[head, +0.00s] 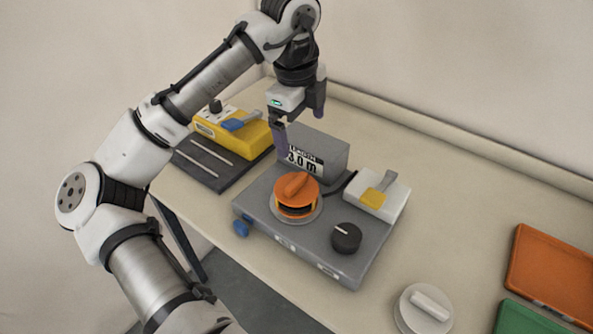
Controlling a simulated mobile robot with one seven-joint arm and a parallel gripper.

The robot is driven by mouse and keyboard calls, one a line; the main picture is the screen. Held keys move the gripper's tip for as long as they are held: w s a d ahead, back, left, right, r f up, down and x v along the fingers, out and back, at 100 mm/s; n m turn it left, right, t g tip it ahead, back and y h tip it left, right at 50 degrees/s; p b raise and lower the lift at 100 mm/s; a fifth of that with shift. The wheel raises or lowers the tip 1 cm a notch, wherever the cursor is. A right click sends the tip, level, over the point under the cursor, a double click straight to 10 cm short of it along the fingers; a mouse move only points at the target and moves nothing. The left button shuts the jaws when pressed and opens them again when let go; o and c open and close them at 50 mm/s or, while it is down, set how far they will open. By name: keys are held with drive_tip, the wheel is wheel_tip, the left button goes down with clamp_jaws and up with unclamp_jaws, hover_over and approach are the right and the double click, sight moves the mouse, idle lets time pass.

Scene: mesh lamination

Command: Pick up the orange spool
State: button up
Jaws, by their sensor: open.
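The orange spool (296,192) sits on a round light plate on top of a grey machine (332,248). It has an orange top with a raised grip bar and a dark band around its middle. My gripper (300,130) is open and empty, pointing down above and behind the spool, near the display box. A clear gap lies between the fingers and the spool. The spool is in full view, with nothing in front of it.
The display box (325,152) reading "3.0 m" stands behind the spool. A black knob (346,238) and a white clamp block (368,200) are to its right. A yellow device (232,135) is at left. A white lidded disc (423,308) and an orange tray (552,275) are at right.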

sight(297, 180)
drive_tip(key=shift+g+y, duration=0.5)
drive_tip(key=shift+g, duration=0.1)
drive_tip(key=f, duration=0.3)
drive_tip(key=s+a+f, duration=0.1)
drive_tip(key=f, duration=0.5)
drive_tip(key=shift+s+a, duration=0.15)
drive_tip(key=shift+a, duration=0.1)
drive_tip(key=shift+d+f+p, duration=0.2)
drive_tip(key=shift+f+p, duration=0.25)
drive_tip(key=shift+f, duration=1)
drive_tip(key=shift+d+f+p, duration=0.15)
drive_tip(key=shift+f+p, duration=0.25)
drive_tip(key=shift+f, duration=1)
drive_tip(key=shift+c, duration=0.4)
drive_tip(key=c, duration=0.8)
drive_tip(key=shift+r, duration=0.1)
